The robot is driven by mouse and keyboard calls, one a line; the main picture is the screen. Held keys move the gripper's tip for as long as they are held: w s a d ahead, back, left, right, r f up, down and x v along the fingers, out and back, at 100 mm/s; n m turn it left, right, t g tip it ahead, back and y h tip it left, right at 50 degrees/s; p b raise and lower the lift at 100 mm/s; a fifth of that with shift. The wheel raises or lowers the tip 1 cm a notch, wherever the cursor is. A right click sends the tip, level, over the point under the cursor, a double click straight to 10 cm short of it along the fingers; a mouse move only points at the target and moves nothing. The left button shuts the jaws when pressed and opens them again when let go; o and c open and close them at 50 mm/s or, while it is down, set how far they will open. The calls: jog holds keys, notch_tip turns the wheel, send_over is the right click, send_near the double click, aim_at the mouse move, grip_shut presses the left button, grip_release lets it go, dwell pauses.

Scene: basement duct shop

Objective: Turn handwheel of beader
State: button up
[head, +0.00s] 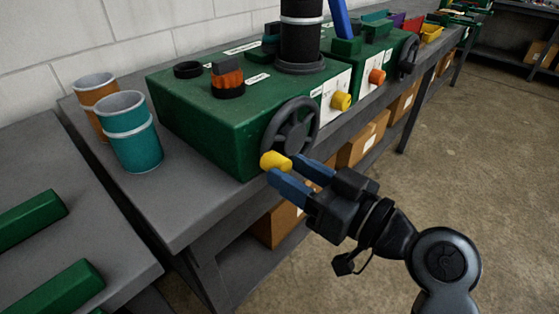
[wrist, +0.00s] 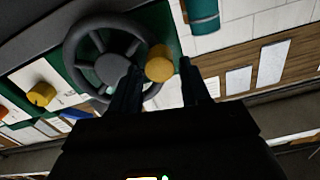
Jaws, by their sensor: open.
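The beader is a green box machine (head: 200,125) on the grey bench. Its dark spoked handwheel (head: 292,130) is on the front face, with a yellow handle knob (head: 275,162) at the wheel's lower left. The handwheel (wrist: 105,62) and yellow knob (wrist: 159,63) also show in the wrist view. My gripper (head: 288,171) is open, with blue fingers pointing at the knob. In the wrist view the fingertips of my gripper (wrist: 160,72) lie on either side of the knob's line. I cannot tell whether they touch it.
A teal cup (head: 133,135) and an orange cup (head: 95,92) stand left of the machine. A second green machine (head: 375,55) with its own handwheel (head: 408,55) is to the right. Cardboard boxes (head: 362,140) sit below the bench. The floor (head: 460,150) at right is clear.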

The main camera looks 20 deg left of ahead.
aim_at(286, 170)
jog(key=shift+x, duration=1.65)
grip_shut()
